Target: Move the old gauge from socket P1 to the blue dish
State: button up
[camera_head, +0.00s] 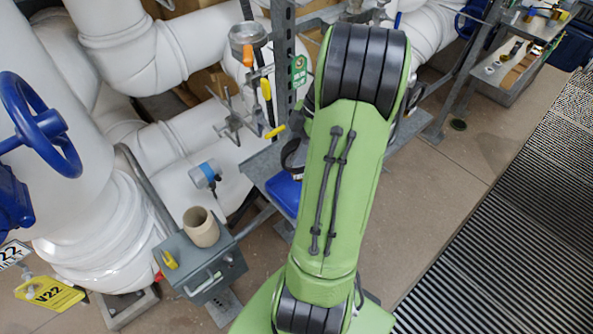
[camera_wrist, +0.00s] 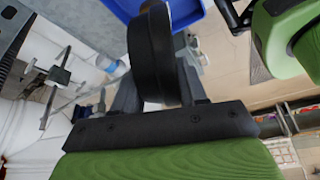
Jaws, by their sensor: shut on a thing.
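The old gauge (camera_wrist: 153,55) is a dark round body seen nearly edge-on in the wrist view. My gripper (camera_wrist: 158,90) is shut on it, with the grey fingers partly hidden behind it. The blue dish (camera_wrist: 184,12) lies beyond the gauge at the top of the wrist view. In the head view the dish (camera_head: 284,193) sits on a grey shelf, partly covered by my green arm. A dark round rim, probably the gauge, shows just above the dish there; the gripper itself is hidden. I cannot pick out socket P1.
A grey box (camera_head: 207,270) with a beige cup (camera_head: 201,227) stands at the lower left. A blue handwheel (camera_head: 38,125) and white pipes fill the left. A metal post (camera_head: 283,60) rises behind the shelf (camera_head: 262,168).

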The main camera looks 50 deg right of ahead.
notch_tip(320, 180, down, 6)
jog(key=shift+r+b, duration=0.1)
jog(key=shift+b, duration=0.8)
jog(key=shift+f, duration=0.25)
jog(key=o, duration=1)
jog(key=shift+c, duration=0.2)
jog(key=p+v, duration=0.5)
jog(key=v, duration=0.7)
jog(key=shift+r, duration=0.3)
